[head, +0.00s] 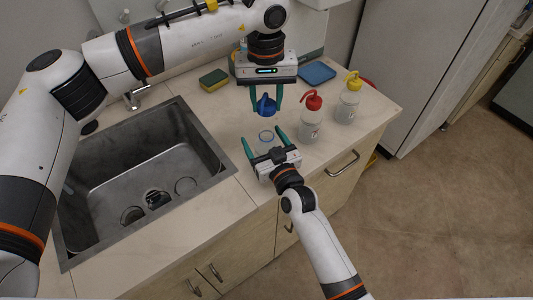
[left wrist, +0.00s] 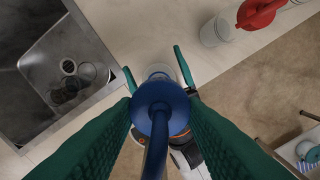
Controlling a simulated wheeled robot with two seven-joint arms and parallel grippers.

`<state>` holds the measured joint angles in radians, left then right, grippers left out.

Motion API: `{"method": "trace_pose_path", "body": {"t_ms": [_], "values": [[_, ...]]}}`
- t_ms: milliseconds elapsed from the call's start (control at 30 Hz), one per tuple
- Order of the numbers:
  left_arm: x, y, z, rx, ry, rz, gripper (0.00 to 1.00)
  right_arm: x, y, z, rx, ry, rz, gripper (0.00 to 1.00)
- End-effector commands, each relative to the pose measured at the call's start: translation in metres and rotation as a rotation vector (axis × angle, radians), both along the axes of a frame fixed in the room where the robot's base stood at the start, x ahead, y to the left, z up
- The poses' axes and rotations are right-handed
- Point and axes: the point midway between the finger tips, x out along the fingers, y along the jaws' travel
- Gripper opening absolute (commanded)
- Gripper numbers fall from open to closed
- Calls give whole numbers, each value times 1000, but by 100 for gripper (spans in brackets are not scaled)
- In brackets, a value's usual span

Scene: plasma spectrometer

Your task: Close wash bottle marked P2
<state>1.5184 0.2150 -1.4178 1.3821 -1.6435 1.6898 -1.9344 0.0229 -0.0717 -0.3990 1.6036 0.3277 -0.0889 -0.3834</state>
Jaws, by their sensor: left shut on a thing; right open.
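My left gripper (head: 266,98) is shut on a blue wash bottle cap (head: 266,106), with its blue tube towards the camera in the left wrist view (left wrist: 160,107). It holds the cap above an open, clear bottle (head: 266,136). The bottle's rim shows partly behind the cap in the left wrist view (left wrist: 160,71). My right gripper (head: 264,142) is open, with its green fingers on either side of this bottle. Cap and bottle look apart. I cannot read a P2 mark.
A red-capped bottle (head: 310,122) and a yellow-capped bottle (head: 348,102) stand to the right on the counter. A sink (head: 150,165) lies left. A sponge (head: 213,80) and a blue tray (head: 317,73) are at the back. The counter's front edge is close to the open bottle.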

Motion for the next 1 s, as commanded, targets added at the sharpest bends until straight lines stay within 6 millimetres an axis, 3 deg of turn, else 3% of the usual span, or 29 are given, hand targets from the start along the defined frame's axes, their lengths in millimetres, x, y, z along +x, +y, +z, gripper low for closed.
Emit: {"method": "trace_pose_path", "body": {"t_ms": [133,533,667,1000], "values": [[0,0,0,0,0,0,17,0,0,0,0,0,0,77],[0,0,0,0,0,0,17,0,0,0,0,0,0,14],[0,0,-5,2,1,0,17,0,0,0,0,0,0,14],[-1,0,-48,12,2,0,17,0,0,0,0,0,0,14]]}}
